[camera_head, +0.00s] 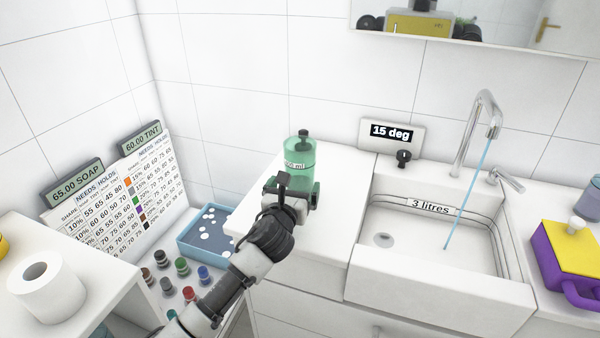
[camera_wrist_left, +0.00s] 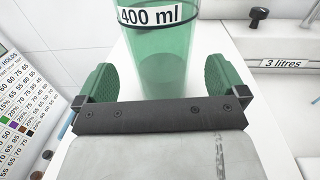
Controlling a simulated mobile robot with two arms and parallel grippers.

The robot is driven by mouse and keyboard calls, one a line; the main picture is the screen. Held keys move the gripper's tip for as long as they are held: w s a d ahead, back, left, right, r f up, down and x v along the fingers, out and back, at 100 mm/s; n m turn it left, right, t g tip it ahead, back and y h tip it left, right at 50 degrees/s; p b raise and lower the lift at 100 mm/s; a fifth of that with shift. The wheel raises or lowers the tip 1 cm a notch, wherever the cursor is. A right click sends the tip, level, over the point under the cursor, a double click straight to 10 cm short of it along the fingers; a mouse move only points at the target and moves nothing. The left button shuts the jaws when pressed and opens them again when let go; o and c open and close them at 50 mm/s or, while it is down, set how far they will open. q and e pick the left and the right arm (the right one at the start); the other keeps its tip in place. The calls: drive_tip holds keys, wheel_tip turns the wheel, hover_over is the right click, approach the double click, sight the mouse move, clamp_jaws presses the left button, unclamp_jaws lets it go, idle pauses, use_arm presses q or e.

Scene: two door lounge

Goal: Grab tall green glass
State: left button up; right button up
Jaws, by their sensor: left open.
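The tall green glass (camera_head: 299,152) stands upright on the white counter, left of the sink. It is see-through and carries a white label, which reads "400 ml" in the left wrist view (camera_wrist_left: 160,55). My left gripper (camera_head: 293,190) is in front of the glass and hides its lower part in the head view. In the left wrist view its two green finger pads (camera_wrist_left: 160,85) are open, one on each side of the glass, with gaps between pads and glass. My right gripper is not in view.
The sink (camera_head: 420,264), marked "3 litres", has a tap (camera_head: 483,120) with a thin blue stream. A "15 deg" sign (camera_head: 391,134) stands behind. A blue tray (camera_head: 184,245), several small jars and a paper roll (camera_head: 45,287) are left. A purple and yellow container (camera_head: 570,255) is right.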

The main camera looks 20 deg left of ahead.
use_arm(q)
drive_tip(key=w, duration=0.4)
drive_tip(key=shift+w+r, duration=0.15)
drive_tip(key=shift+w, duration=0.35)
drive_tip(key=shift+a, duration=0.1)
drive_tip(key=c, duration=1)
drive_tip(key=shift+c, duration=0.2)
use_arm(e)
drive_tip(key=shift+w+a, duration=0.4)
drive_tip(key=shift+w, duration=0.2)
use_arm(q)
drive_tip(key=shift+r, duration=0.1)
